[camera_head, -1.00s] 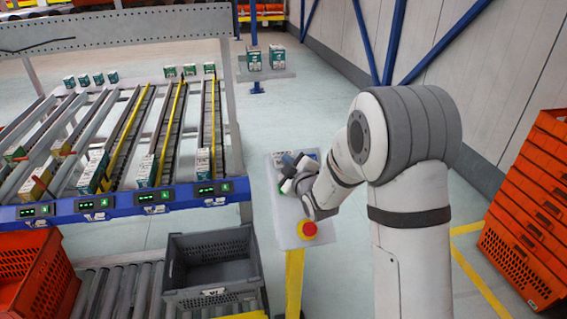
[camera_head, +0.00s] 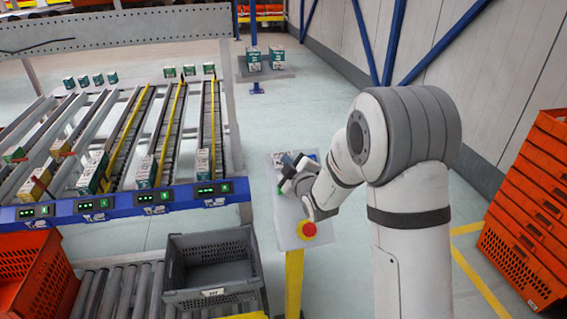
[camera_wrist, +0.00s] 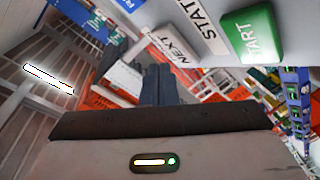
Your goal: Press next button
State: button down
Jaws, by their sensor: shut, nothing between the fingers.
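The control panel (camera_head: 284,228) stands on a yellow post in the head view, to the left of my arm. My gripper (camera_head: 286,172) is over its upper part and hides some of it. In the wrist view, my gripper's fingers (camera_wrist: 157,84) are together and empty.
A red stop button (camera_head: 307,230) sits on the panel's lower part. A grey tote (camera_head: 210,296) is on the roller conveyor to the left. Flow racks with boxes stand behind it. Stacked orange totes (camera_head: 535,210) are at the right. Floor is clear behind the panel.

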jog(key=shift+w+a+f+b, duration=0.2)
jog(key=shift+w+f+b, duration=0.45)
jog(key=shift+b, duration=1)
dwell(1.0)
jog(key=shift+s, duration=0.15)
jog(key=shift+s+d+r, duration=0.2)
jog(key=shift+s+r, duration=0.35)
jog(key=shift+r, duration=0.1)
jog(key=s+d+r, duration=0.1)
jog(key=s+r, duration=0.2)
jog(key=r, duration=0.1)
jog(key=shift+s+r, duration=0.3)
jog(key=shift+s, duration=0.05)
jog(key=shift+d, duration=0.1)
dwell(0.6)
